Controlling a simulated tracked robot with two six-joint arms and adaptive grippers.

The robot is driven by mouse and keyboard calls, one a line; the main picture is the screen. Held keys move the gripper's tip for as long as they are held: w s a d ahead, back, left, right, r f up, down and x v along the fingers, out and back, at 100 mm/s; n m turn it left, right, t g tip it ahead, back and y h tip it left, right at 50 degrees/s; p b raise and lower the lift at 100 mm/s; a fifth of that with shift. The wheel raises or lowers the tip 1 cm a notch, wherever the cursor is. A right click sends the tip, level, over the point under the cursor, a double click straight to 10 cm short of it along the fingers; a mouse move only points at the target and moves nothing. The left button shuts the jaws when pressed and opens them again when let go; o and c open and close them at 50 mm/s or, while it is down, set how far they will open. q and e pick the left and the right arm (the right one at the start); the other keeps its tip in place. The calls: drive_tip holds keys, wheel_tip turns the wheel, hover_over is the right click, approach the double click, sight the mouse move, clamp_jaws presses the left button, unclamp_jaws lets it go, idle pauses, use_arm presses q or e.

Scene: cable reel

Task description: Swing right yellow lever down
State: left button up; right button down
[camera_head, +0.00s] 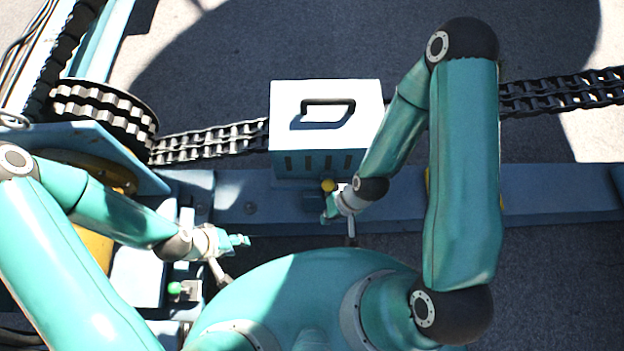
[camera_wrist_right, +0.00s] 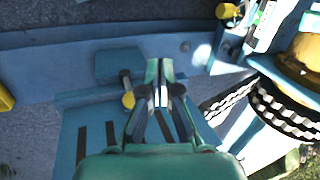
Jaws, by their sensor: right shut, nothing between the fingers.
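The right yellow lever's round yellow knob (camera_head: 328,185) shows in the head view just in front of the blue-and-white box. In the right wrist view the yellow knob (camera_wrist_right: 128,100) sits at the end of a short dark stem. My right gripper (camera_head: 328,212) is just below the knob in the head view. In the right wrist view my right gripper (camera_wrist_right: 161,72) is shut and empty, with the knob beside its fingers on the left. I cannot tell whether they touch. My left gripper (camera_head: 246,240) is at the lower left, well away from this knob; its fingers are too small to read.
The box (camera_head: 370,95) has a black handle (camera_head: 328,103) on top and stands behind the lever. Chains (camera_head: 215,142) run to either side. A green knob (camera_head: 175,288) is at lower left. Another yellow knob (camera_wrist_right: 228,12) shows at the wrist view's top right.

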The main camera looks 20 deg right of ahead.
drive_tip(key=w+a+f+n+g+h+b, duration=0.3)
drive_tip(key=w+a+f+n+b, duration=0.5)
drive_tip(key=n+b, duration=0.45)
drive_tip(key=w+r+n+t+h+b, duration=0.2)
drive_tip(key=w+r+n+h+b, duration=0.4)
drive_tip(key=b, duration=0.4)
drive_tip(key=shift+a+r+h, duration=0.3)
drive_tip(key=shift+a+h, duration=0.1)
drive_tip(key=shift+h, duration=0.5)
drive_tip(key=shift+f, duration=0.1)
